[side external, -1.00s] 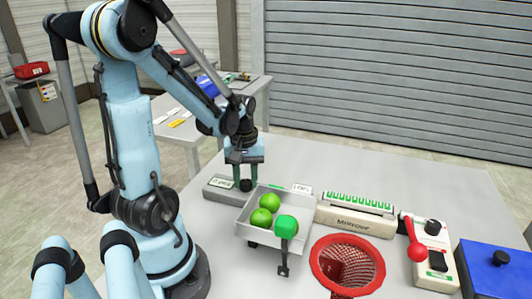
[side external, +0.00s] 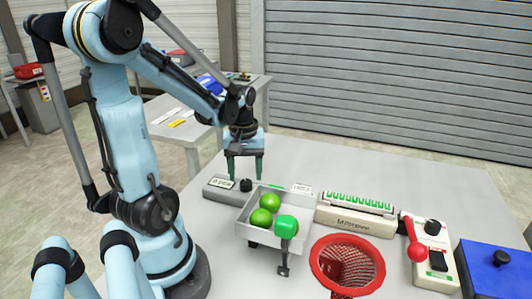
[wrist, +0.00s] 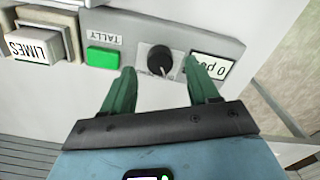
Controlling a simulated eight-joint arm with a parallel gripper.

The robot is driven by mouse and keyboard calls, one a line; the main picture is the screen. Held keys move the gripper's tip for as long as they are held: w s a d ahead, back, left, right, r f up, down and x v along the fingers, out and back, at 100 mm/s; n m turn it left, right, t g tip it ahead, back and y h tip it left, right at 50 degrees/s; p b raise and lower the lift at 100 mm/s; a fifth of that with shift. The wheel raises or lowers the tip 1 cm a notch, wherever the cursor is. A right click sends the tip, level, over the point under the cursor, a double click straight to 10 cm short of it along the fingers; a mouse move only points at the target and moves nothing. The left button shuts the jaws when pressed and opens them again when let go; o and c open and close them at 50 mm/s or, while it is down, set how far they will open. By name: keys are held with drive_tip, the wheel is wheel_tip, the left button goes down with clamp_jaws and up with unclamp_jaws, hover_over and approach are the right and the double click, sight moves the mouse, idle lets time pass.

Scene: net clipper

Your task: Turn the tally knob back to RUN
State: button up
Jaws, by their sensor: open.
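The tally unit is a grey box whose black round knob (wrist: 160,58) shows in the wrist view between a green rectangle (wrist: 103,57) and a white display (wrist: 214,68) reading "0 pcs". A pale pointer mark on the knob points toward the gripper side of the picture. I cannot read a RUN mark. In the side external view the knob (side external: 246,185) stands on the box (side external: 220,188) behind the tray. My gripper (side external: 246,178) is open above the knob, with its green fingers spread to either side. Its fingertips (wrist: 160,68) flank the knob in the wrist view, apart from it.
A white tray (side external: 246,228) with green limes (side external: 269,202) stands close in front of the tally unit. A LIMES sign (wrist: 34,45) is beside it. To the right are a scale-like device (side external: 352,222), red net basket (side external: 318,260), red-lever panel (side external: 425,228) and blue box (side external: 500,280).

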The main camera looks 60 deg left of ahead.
sight(247, 182)
wheel_tip(247, 182, up, 10)
idle(0.6)
drive_tip(key=shift+d, duration=0.1)
drive_tip(key=w+d+f+m+t, duration=0.1)
drive_tip(key=w+d+m+t, duration=0.1)
drive_tip(key=d+m, duration=0.2)
drive_tip(key=w+d+m+t, duration=0.1)
drive_tip(key=d+m+t, duration=0.1)
drive_tip(key=d+m, duration=0.3)
drive_tip(key=w+d+f+m+t, duration=0.1)
drive_tip(key=w+d+m+t, duration=0.1)
drive_tip(key=d, duration=0.6)
drive_tip(key=shift+w+d+f+m+t, duration=0.2)
drive_tip(key=shift+m+t, duration=0.1)
drive_tip(key=shift+m, duration=0.35)
drive_tip(key=shift+w+d+f+m+t, duration=0.15)
drive_tip(key=shift+m+t, duration=0.15)
drive_tip(key=shift+m, duration=0.35)
